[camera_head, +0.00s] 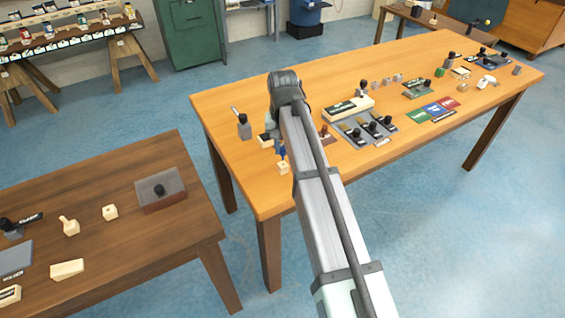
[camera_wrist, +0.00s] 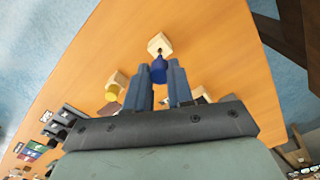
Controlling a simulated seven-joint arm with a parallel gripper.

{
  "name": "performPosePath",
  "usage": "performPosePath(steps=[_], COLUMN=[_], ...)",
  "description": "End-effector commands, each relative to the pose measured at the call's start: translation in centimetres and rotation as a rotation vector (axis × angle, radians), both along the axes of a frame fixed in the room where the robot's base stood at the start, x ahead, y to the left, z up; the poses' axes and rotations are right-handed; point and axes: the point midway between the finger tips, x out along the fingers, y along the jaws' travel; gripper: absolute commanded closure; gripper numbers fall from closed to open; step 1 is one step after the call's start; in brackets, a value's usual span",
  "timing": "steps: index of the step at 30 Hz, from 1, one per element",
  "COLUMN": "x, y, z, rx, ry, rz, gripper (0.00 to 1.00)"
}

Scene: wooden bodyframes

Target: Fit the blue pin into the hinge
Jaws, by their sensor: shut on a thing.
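My gripper (camera_wrist: 158,72) is shut on the blue pin (camera_wrist: 158,69), which shows between the two dark blue fingers in the wrist view. A light wooden block (camera_wrist: 160,43) with a small dark hole on top, which may be the hinge, sits just beyond the pin tip. I cannot tell whether the pin touches it. In the head view the blue pin (camera_head: 281,153) shows just above the same block (camera_head: 283,168), near the left edge of the orange table. My arm hides part of this area.
A wooden block with a yellow piece (camera_wrist: 112,90) lies left of my gripper in the wrist view. A dark-knobbed grey piece (camera_head: 244,128) stands at the table's left. Stamps and trays (camera_head: 368,128) lie farther right. A brown table (camera_head: 110,245) stands apart at the left.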

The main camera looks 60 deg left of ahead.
Motion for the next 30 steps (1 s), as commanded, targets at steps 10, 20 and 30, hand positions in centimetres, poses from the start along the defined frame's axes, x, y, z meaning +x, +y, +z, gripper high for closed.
performPosePath(steps=[10,20,30], x=[0.0,2.5,5.6], y=[0.0,4.9,13.2], z=[0.3,2.4,5.0], rx=[0.000,0.014,0.013], ry=[0.000,-0.004,-0.004], rz=[0.000,-0.011,-0.010], gripper=[1.00,1.00,1.00])
